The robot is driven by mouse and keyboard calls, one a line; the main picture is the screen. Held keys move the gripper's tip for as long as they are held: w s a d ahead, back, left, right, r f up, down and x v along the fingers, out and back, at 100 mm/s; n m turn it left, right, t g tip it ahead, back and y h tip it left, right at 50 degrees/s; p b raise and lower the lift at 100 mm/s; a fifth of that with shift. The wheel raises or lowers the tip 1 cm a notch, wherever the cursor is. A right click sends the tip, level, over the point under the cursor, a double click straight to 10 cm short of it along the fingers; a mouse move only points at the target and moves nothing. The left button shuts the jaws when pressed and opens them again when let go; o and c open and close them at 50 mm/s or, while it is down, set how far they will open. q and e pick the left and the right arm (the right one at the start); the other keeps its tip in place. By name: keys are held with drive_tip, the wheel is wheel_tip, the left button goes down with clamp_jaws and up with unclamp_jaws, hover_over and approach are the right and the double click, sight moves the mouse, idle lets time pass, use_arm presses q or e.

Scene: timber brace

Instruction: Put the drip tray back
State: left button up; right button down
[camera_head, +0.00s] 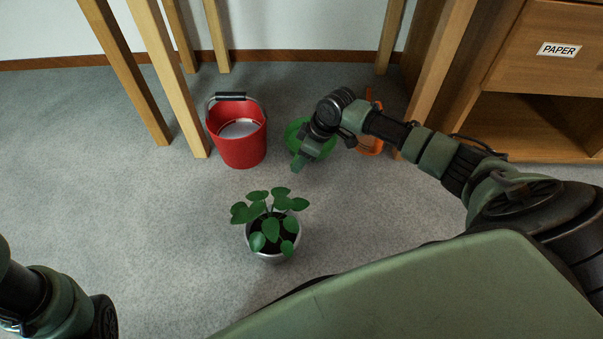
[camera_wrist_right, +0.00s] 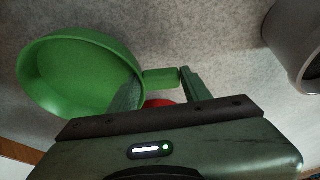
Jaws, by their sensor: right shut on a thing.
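The green round drip tray (camera_head: 325,151) is partly hidden behind my right gripper and forearm in the head view. In the wrist view the shallow green tray (camera_wrist_right: 75,72) is at the left, with a short tab pointing right. My right gripper (camera_wrist_right: 162,82) is shut on this tab, between its two fingers. In the head view the right gripper (camera_head: 299,161) points toward the front left. I cannot tell how high the tray is above the floor. The potted plant (camera_head: 270,228) stands in front on the carpet. My left gripper is out of view; only its arm shows.
A red bucket (camera_head: 238,142) stands left of the tray, beside wooden table legs (camera_head: 175,90). An orange object (camera_head: 371,146) is behind my right arm. A wooden cabinet labelled PAPER (camera_head: 540,60) is at the right. Carpet left of the plant is clear.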

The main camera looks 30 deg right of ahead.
wheel_tip(320, 180, down, 5)
drive_tip(key=b, duration=0.3)
drive_tip(key=shift+b, duration=0.3)
drive_tip(key=shift+r, duration=0.2)
drive_tip(key=shift+f, duration=0.1)
drive_tip(key=c, duration=0.7)
unclamp_jaws()
drive_tip(key=shift+o, duration=0.2)
